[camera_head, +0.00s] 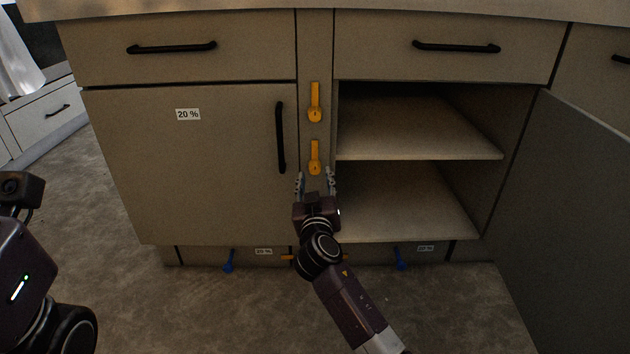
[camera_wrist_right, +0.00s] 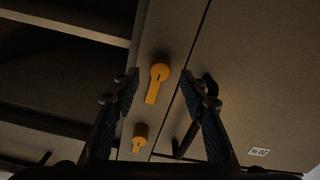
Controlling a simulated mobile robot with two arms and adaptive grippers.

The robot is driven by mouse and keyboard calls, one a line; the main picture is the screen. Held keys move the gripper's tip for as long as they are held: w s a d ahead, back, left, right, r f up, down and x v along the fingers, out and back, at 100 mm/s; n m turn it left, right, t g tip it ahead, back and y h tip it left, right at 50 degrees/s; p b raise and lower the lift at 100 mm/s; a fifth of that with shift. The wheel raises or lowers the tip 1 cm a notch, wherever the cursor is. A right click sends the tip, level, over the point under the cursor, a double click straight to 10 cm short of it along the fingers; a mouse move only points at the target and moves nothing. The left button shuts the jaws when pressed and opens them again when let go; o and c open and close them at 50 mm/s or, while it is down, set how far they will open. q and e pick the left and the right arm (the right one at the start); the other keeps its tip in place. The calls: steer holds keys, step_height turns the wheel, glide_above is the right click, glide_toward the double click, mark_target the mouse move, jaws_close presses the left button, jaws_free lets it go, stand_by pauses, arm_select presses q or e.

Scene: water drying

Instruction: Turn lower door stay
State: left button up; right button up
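The lower door stay (camera_head: 315,163) is an orange lever on the narrow post between the closed left door and the open shelves. Its round pivot is at the bottom and its arm points straight up. My right gripper (camera_head: 315,178) is open and empty, its fingertips just below and to either side of the pivot. The right wrist view is upside down; there the lower stay (camera_wrist_right: 158,77) shows between the two spread fingers, with no visible contact. Only part of my left arm shows at the left edge; its fingers are not in view.
A similar orange upper stay (camera_head: 315,103) sits above, also pointing up. The closed door (camera_head: 190,165) with a black handle (camera_head: 280,138) is left of the post. Open shelves (camera_head: 415,145) are to the right, beside an opened door (camera_head: 570,220). Blue levers (camera_head: 229,260) are near the floor.

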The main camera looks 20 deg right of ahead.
mark_target(315, 158)
steer(key=shift+b+x, duration=0.3)
steer(key=shift+x, duration=0.9)
jaws_close()
